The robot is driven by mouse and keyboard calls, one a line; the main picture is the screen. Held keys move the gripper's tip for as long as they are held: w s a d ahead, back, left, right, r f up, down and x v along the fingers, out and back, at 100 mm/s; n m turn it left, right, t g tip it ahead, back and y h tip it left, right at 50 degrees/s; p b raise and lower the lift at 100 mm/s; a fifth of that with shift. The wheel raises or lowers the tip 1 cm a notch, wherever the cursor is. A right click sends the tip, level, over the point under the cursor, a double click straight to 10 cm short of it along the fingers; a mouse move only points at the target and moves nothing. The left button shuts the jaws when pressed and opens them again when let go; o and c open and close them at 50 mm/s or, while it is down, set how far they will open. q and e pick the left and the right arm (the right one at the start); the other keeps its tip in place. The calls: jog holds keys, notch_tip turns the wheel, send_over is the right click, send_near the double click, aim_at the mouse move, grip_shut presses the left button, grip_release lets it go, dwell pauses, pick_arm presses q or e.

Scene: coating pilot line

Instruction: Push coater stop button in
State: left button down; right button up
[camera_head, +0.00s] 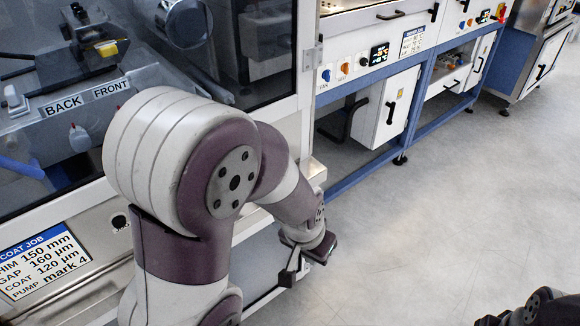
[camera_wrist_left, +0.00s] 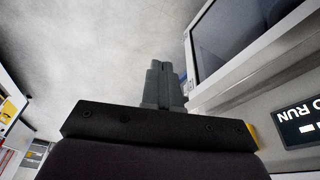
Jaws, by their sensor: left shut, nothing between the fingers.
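The coater is the glazed machine at the left of the head view, with a white front panel (camera_head: 95,225). I cannot make out its stop button in either view; my left arm covers part of the panel. A sliver of yellow (camera_wrist_left: 252,131) shows beside my wrist housing in the wrist view, too little to identify. My left gripper (camera_head: 290,272) is low beyond the arm, near the coater's right front corner. In the wrist view its fingers (camera_wrist_left: 161,82) are together and empty, with floor behind them.
The coater panel has a black knob (camera_head: 119,221) and a job label (camera_head: 45,262). A lit display (camera_wrist_left: 302,122) shows at the right of the wrist view. A blue-framed bench (camera_head: 365,172) with white cabinets stands beyond. The grey floor (camera_head: 460,220) at right is clear.

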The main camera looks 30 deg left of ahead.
pick_arm(q)
jog(key=w+f+m+t+y, duration=0.2)
jog(key=w+t+y, duration=0.5)
jog(key=w, duration=1.6)
jog(key=s+a+f+m+g+y, duration=0.1)
jog(key=s+a+g+y, duration=0.2)
jog(key=y, duration=0.7)
jog(key=shift+s+a+f+m, duration=0.3)
jog(key=shift+s+a, duration=0.75)
jog(key=shift+a, duration=0.15)
pick_arm(e)
jog(key=shift+w+f, duration=0.2)
jog(key=shift+f, duration=0.1)
pick_arm(q)
jog(key=p+x, duration=0.2)
jog(key=x, duration=1.2)
jog(key=shift+r+p, duration=0.15)
jog(key=shift+p, duration=0.15)
pick_arm(e)
notch_tip(320, 180, up, 3)
